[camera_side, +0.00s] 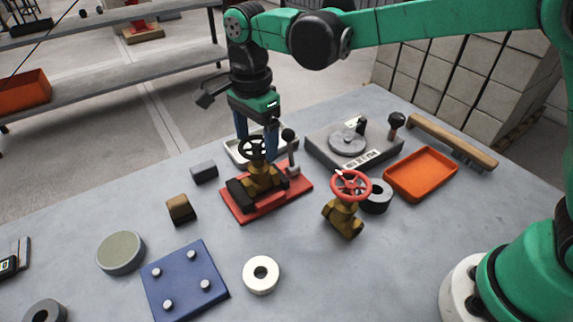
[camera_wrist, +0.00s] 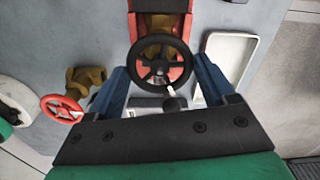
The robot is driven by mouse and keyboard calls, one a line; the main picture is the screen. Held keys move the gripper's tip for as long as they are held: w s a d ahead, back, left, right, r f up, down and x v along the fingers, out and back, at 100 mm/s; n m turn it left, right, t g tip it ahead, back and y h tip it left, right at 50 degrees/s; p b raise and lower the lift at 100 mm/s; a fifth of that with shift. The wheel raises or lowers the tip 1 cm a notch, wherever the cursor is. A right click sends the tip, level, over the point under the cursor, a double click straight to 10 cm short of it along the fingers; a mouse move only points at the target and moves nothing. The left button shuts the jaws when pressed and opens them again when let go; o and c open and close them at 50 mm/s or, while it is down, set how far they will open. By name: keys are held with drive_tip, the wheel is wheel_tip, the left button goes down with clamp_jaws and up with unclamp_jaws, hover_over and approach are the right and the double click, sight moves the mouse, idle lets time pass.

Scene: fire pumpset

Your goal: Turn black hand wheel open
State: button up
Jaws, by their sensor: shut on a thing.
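The black hand wheel (camera_side: 246,150) sits on top of a brass valve (camera_side: 262,180), which is clamped in a dark vise (camera_side: 238,192) on a red base plate (camera_side: 250,212). The wheel shows face-on in the wrist view (camera_wrist: 160,38), with its spokes and hub visible. My gripper (camera_side: 256,142) points down over the wheel. Its two blue fingers stand on opposite sides of the rim, and it is shut on the wheel. In the wrist view the gripper (camera_wrist: 158,66) brackets the wheel. The side view partly hides the finger contact, and the valve is mostly hidden below the wheel.
A lever with a black knob (camera_side: 289,135) stands close to the right of the wheel. A second brass valve with a red wheel (camera_side: 351,185) stands loose at the right. A white tray (camera_side: 236,154) lies behind, and an orange tray (camera_side: 421,174) lies far right. The front right table is clear.

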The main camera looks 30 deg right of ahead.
drive_tip(key=n, duration=1.2)
drive_tip(key=shift+n, duration=0.4)
drive_tip(key=n, duration=2.9)
drive_tip(key=shift+n, duration=2.7)
